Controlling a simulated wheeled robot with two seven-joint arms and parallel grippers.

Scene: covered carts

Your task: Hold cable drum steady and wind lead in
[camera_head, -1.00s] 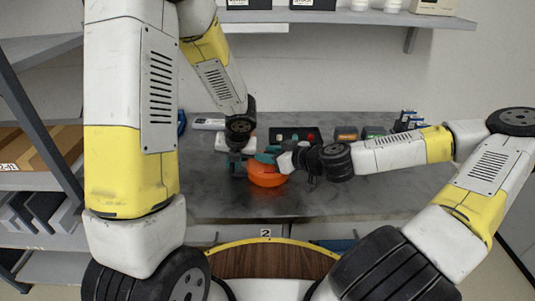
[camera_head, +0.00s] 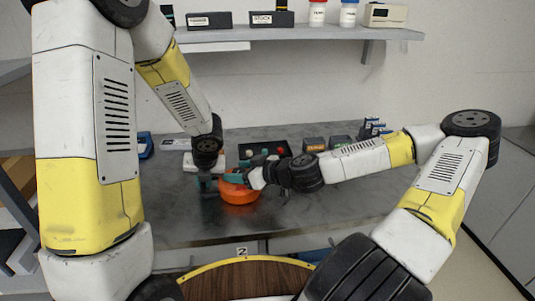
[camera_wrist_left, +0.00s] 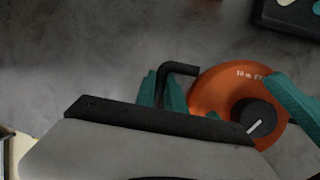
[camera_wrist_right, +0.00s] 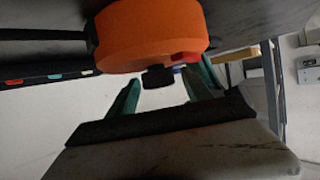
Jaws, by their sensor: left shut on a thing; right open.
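The orange cable drum (camera_head: 239,193) stands on the grey worktop. In the left wrist view the drum (camera_wrist_left: 213,92) shows white print and a black knob (camera_wrist_left: 257,118); a bent black rod (camera_wrist_left: 181,68) sticks up beside the left finger. My right gripper (camera_head: 245,176) is at the drum's right side. In the right wrist view its open fingers (camera_wrist_right: 165,90) lie either side of a small black knob (camera_wrist_right: 157,77) below the drum (camera_wrist_right: 150,35). Contact there is unclear. I cannot make out the lead.
Behind the drum lie a black tray with coloured buttons (camera_head: 262,150) and small boxes (camera_head: 314,144). A blue item (camera_head: 146,146) is at the back left. A shelf (camera_head: 300,36) with labelled bins and bottles hangs above. The worktop (camera_head: 330,208) is clear at front right.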

